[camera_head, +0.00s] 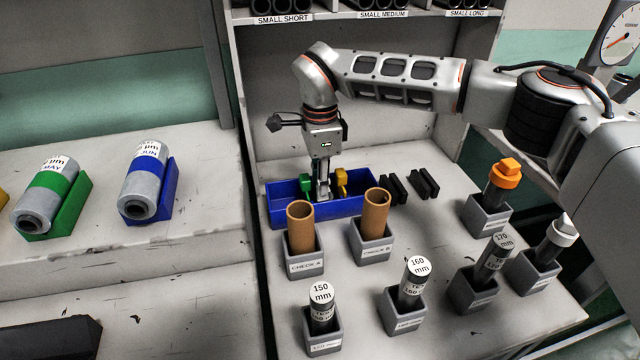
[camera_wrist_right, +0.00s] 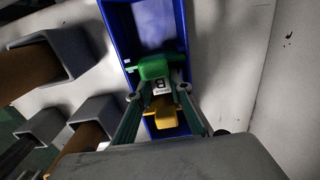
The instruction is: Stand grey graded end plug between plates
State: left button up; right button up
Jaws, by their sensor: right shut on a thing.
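My right gripper (camera_head: 323,190) points down into the blue bin (camera_head: 285,214) and is shut on a small light grey piece with a dark mark, taken to be the grey graded end plug (camera_wrist_right: 161,87). A green piece (camera_head: 306,186) lies beside it, also seen in the wrist view (camera_wrist_right: 155,67). A yellow piece (camera_head: 342,182) lies on its other side. The grey plug's lower part is hidden. Two pairs of black upright plates (camera_head: 395,189) (camera_head: 424,184) stand just right of the bin, with narrow gaps. My left gripper is not in view.
Brown tubes in grey holders, CHECK A (camera_head: 301,227) and CHECK B (camera_head: 375,213), stand close before the bin. Several dark tubes in holders fill the front and right, one orange-topped (camera_head: 506,173), one with a grey pointed top (camera_head: 564,230). Open bench lies right of the plates.

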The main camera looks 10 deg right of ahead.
jog(key=shift+f, duration=0.2)
jog(key=o, duration=0.8)
notch_tip(320, 180, up, 12)
jog(key=p, duration=0.2)
jog(key=shift+r, duration=0.2)
